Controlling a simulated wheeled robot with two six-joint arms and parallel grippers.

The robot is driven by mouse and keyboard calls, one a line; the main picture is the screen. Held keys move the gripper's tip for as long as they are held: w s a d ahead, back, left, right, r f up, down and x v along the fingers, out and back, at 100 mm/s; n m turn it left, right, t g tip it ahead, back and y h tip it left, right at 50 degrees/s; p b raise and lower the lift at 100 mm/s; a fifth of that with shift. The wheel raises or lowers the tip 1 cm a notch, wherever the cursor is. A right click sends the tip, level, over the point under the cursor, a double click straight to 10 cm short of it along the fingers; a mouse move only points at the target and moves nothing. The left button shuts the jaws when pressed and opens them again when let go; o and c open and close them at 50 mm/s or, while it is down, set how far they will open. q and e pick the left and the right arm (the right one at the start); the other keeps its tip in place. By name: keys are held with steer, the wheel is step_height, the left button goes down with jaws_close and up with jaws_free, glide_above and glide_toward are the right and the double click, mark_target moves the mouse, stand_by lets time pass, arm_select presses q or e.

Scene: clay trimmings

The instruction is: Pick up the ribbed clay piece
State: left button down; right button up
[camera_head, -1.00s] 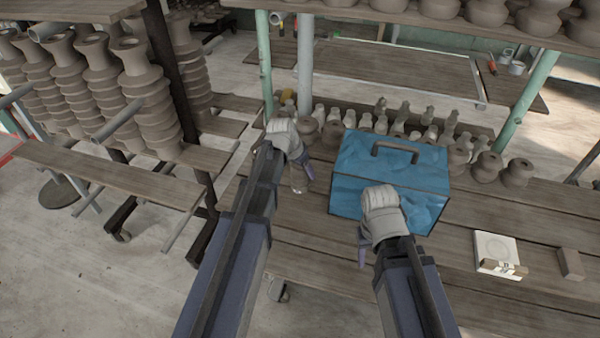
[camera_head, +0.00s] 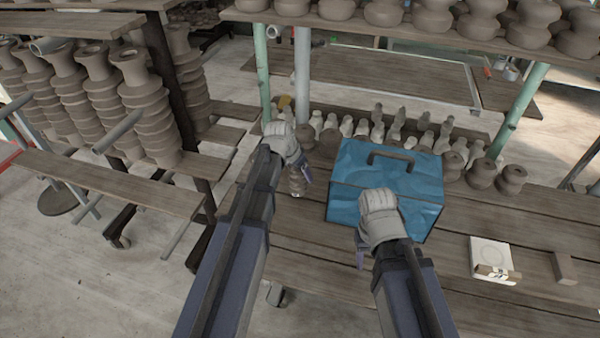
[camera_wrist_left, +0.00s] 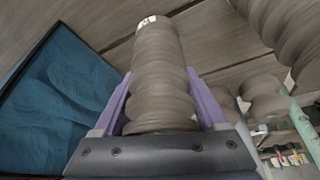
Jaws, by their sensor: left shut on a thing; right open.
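The ribbed clay piece (camera_wrist_left: 160,75) is grey-brown with rounded rings and fills the middle of the left wrist view. It sits between the purple fingers of my left gripper (camera_wrist_left: 157,85), which is shut on it. In the head view, a small part of the clay piece (camera_head: 296,184) shows below my left gripper (camera_head: 302,172), left of the blue box; most of it is hidden by the gripper. Whether it touches the table cannot be told. My right gripper (camera_head: 361,248) is open in front of the blue box, its fingers partly hidden by its wrist.
A blue toolbox (camera_head: 345,208) stands on the plank table (camera_head: 330,265) between and behind the grippers. Several small clay pieces (camera_head: 380,130) line the back. A white block (camera_head: 490,253) and a brown block (camera_head: 564,268) lie at right. Stacked ribbed columns (camera_head: 145,105) stand left.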

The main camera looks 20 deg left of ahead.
arm_select(q)
step_height(320, 180, up, 8)
steer(key=p, duration=0.6)
steer(key=shift+f+p, duration=0.1)
steer(key=shift+p, duration=0.25)
